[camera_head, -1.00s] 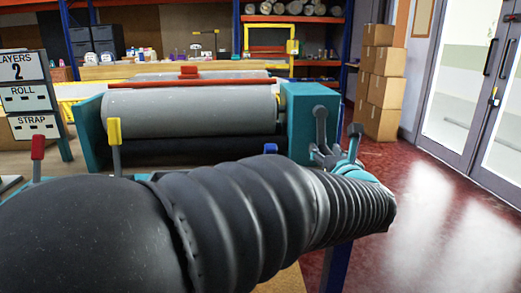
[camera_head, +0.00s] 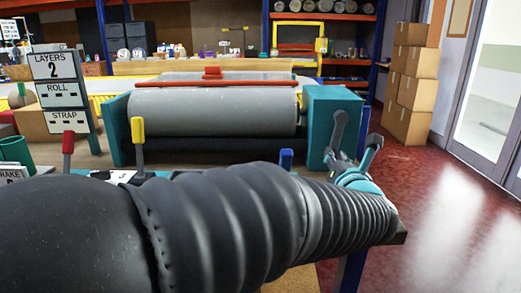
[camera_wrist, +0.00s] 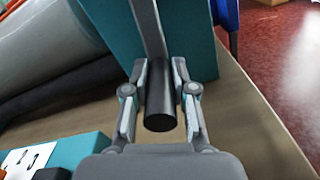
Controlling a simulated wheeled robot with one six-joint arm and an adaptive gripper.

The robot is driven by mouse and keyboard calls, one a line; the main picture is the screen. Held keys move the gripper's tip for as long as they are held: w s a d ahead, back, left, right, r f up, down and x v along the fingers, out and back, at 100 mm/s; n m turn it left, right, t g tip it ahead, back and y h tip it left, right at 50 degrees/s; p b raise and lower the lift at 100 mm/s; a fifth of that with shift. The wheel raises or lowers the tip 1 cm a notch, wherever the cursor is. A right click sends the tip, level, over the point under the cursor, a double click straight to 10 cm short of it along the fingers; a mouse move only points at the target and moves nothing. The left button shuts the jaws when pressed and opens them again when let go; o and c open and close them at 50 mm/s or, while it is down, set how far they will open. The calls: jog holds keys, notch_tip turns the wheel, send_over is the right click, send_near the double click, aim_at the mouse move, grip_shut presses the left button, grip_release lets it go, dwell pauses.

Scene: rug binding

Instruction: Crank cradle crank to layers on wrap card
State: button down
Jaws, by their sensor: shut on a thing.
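The cradle crank shows in the wrist view as a grey crank arm (camera_wrist: 149,28) with a black cylindrical handle (camera_wrist: 160,105) beside the teal end housing (camera_wrist: 195,45). My gripper (camera_wrist: 160,95) is shut on that handle, one finger on each side. In the head view the gripper shows small at the right, in front of the teal housing (camera_head: 322,115); my arm hides part of this area. The wrap card (camera_head: 64,76) stands at the left. It reads LAYERS 2, with dashes beside ROLL and STRAP.
A grey roll (camera_head: 212,112) lies in the cradle under a red bar (camera_head: 210,84). Red (camera_head: 68,150), yellow (camera_head: 138,135) and blue (camera_head: 286,158) levers stand at the front. Cardboard boxes (camera_head: 408,95) are stacked at the back right. Red floor (camera_head: 440,210) is open at the right.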

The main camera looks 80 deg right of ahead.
jog(key=shift+w+r, duration=0.2)
jog(key=shift+w, duration=0.4)
jog(key=shift+w+a+r+b, duration=0.2)
jog(key=shift+w+r+b, duration=0.2)
jog(key=shift+w, duration=0.35)
jog(key=c, duration=0.9)
grip_release()
jog(key=shift+w, duration=0.1)
jog(key=shift+c, duration=0.2)
jog(key=shift+f, duration=0.1)
jog(key=shift+a, duration=0.25)
jog(key=a, duration=0.3)
jog(key=s+a, duration=0.1)
jog(key=a, duration=0.3)
jog(key=s+a, duration=0.1)
jog(key=a, duration=0.3)
jog(key=shift+s+a, duration=0.15)
jog(key=shift+s, duration=0.1)
